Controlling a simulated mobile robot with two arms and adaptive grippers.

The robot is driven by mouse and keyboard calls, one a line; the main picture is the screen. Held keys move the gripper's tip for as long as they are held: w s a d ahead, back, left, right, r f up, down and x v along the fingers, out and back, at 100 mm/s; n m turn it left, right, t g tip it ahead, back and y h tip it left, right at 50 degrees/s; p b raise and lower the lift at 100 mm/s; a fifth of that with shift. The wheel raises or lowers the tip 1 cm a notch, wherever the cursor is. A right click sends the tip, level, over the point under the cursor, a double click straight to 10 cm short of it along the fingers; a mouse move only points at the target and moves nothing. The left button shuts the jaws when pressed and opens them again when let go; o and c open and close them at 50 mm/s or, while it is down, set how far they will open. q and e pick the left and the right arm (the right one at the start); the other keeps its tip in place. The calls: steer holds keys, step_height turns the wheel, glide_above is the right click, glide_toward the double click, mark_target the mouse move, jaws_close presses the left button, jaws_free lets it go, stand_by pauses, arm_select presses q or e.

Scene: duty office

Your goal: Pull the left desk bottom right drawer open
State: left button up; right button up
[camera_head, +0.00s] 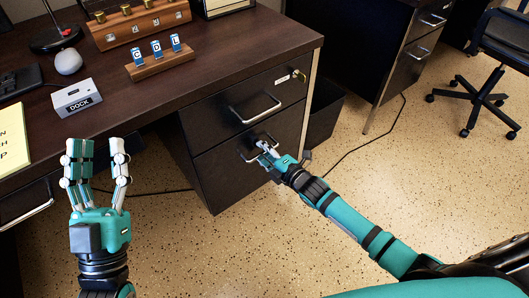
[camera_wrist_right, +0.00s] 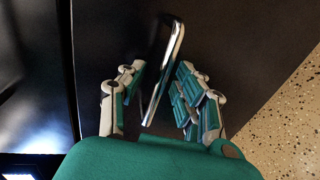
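The left desk (camera_head: 215,55) has a dark pedestal with two stacked drawers at its right end. The bottom right drawer (camera_head: 222,178) looks shut, its front flush with the pedestal. Its chrome bar handle (camera_wrist_right: 165,75) lies between the fingers of my right gripper (camera_wrist_right: 162,95), which are apart on both sides of it; I see no clear contact. In the head view my right gripper (camera_head: 266,150) is at this drawer front and partly hides the handle. My left gripper (camera_head: 97,150) is open and empty, fingers up, in front of the desk's left part.
The top drawer (camera_head: 222,115) above is shut, with a chrome handle and a key in its lock. A dark bin (camera_head: 323,115) stands right of the pedestal. A second desk (camera_head: 395,60) and a chair (camera_head: 490,70) stand further right.

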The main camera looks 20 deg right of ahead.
steer(key=shift+c, duration=0.3)
jaws_close()
steer(key=shift+s, duration=0.1)
